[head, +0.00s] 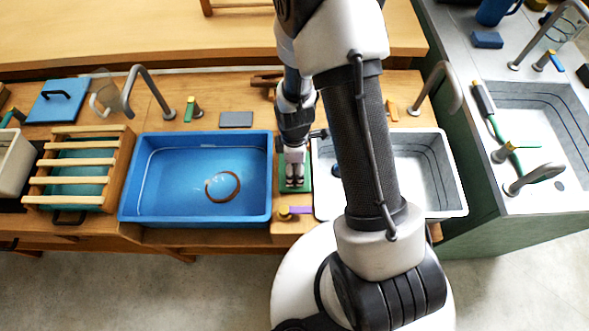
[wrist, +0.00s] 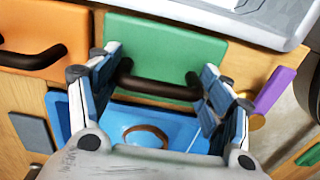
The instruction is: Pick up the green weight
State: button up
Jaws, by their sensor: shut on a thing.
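The green weight is a flat green slab with a dark bar handle. In the wrist view the green weight (wrist: 165,45) lies just beyond my fingers, with its dark handle (wrist: 160,88) between them. My gripper (wrist: 157,80) has one blue-and-grey finger at each end of that handle and is shut on the weight. In the head view my gripper (head: 295,182) points down over the narrow strip between the two basins. Only green edges of the weight (head: 307,187) show around it there. I cannot tell whether the weight is clear of the counter.
A blue basin (head: 135,190) with a brown ring (head: 222,186) is left of my gripper. A white sink (head: 440,185) is to the right, partly behind my arm. A purple-handled tap (head: 298,210) is close in front. An orange slab (wrist: 40,35) and grey slab (wrist: 30,130) are nearby.

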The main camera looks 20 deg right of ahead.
jog(key=shift+c, duration=0.5)
jog(key=shift+r, duration=0.6)
notch_tip(320, 180, up, 19)
jog(key=p, duration=0.7)
jog(key=shift+f, duration=0.1)
